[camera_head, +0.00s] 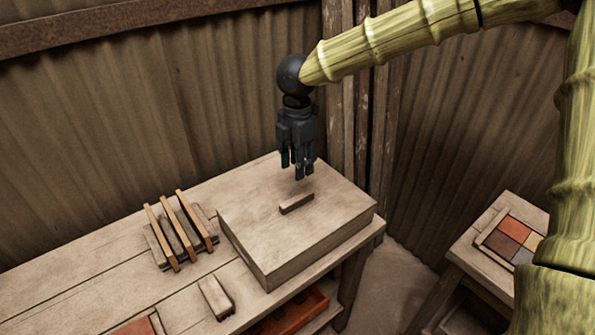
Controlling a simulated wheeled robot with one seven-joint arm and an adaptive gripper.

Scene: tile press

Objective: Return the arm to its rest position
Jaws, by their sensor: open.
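My gripper (298,165) is dark and hangs fingers-down from my arm, which reaches in from the upper right. It is open, with nothing visible between its fingers. It is above a wide wooden block (250,232) on the workbench, and a small wooden bar (296,203) lies on the block's top just below the fingertips. The fingers look apart from the bar.
On the bench (75,285), a rack (160,246) holds several upright thin slabs left of the block. A small wooden piece (216,297) lies in front. A side table (480,262) at right bears coloured tiles (508,244). Corrugated walls (150,110) stand close behind.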

